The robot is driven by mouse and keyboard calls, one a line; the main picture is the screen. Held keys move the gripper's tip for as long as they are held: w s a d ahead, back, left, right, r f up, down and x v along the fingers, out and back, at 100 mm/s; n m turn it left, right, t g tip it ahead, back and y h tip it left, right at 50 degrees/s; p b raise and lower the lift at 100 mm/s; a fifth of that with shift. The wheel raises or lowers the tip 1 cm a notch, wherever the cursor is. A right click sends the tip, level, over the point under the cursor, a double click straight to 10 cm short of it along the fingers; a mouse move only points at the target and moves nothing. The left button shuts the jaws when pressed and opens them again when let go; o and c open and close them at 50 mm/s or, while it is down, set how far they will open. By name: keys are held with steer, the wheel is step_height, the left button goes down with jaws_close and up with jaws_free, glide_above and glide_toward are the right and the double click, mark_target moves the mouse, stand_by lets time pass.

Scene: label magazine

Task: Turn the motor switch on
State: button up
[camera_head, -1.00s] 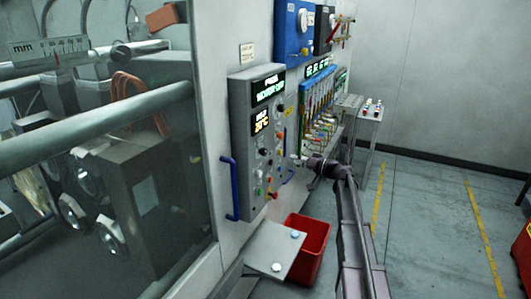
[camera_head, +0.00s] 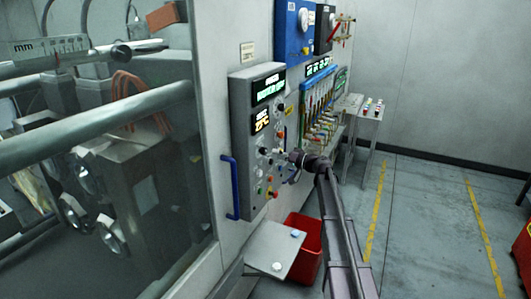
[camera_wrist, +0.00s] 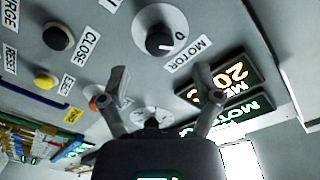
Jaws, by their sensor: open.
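The motor switch is a round black knob (camera_wrist: 160,41) on a white dial, with "MOTOR" and a "0" printed beside it. It is in the upper middle of the wrist view. My gripper (camera_wrist: 160,76) is open and empty, its two fingers spread just below the knob in that picture and apart from it. In the head view my gripper (camera_head: 290,166) is at the right side of the grey control panel (camera_head: 240,165). The motor knob is too small to pick out for certain there. The panel's lit displays (camera_head: 268,88) are above.
Close by are a black CLOSE knob (camera_wrist: 56,37), a yellow button (camera_wrist: 45,80) and an orange-red button (camera_wrist: 95,98). A blue handle (camera_head: 231,188) is on the panel's left. A red bin (camera_head: 308,245) and a grey plate (camera_head: 272,250) are below.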

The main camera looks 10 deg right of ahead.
mark_target(266, 151)
steer(key=shift+x, duration=3)
jaws_close()
